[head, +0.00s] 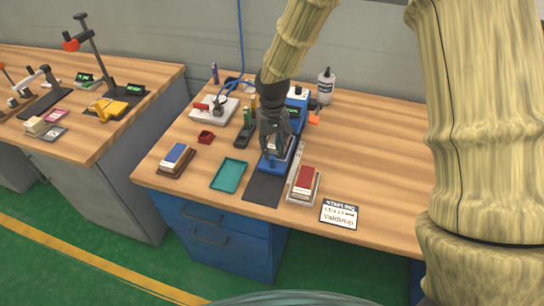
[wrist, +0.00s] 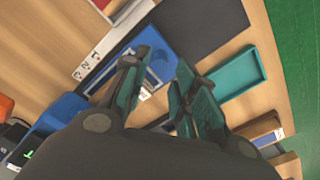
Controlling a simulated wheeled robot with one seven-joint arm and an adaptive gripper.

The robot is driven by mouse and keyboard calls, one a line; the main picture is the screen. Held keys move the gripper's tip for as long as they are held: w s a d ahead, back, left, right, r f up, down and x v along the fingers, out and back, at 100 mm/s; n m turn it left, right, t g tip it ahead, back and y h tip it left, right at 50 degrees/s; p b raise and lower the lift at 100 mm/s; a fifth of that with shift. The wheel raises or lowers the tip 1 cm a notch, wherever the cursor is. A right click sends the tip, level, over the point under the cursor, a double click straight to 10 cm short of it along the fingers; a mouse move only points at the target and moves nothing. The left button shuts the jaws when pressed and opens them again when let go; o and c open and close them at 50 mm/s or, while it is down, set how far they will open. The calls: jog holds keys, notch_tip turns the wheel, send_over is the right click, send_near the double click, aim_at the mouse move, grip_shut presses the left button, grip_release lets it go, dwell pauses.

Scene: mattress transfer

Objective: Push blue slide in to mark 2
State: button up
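The blue slide (head: 268,166) sits on a dark track (head: 264,189) on the near table, below my gripper. In the wrist view the blue slide (wrist: 117,58) shows behind my fingers, partly hidden by them. A pale marked strip (wrist: 94,62) with small red and black marks runs along its side; I cannot tell which mark the slide is at. My gripper (head: 277,148) points down over the slide. In the wrist view my gripper (wrist: 162,72) has its fingers apart with nothing held between them. I cannot tell whether a finger touches the slide.
A teal tray (head: 229,176) and a blue-topped block (head: 174,157) lie left of the track. A red-topped block (head: 305,183) and a printed card (head: 339,214) lie right. A blue device (head: 297,97) and a bottle (head: 326,86) stand behind. A second table (head: 150,78) is at left.

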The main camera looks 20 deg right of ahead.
aim_at(272, 157)
jog(key=shift+f+p, duration=0.3)
jog(key=shift+f, duration=2.05)
grip_shut()
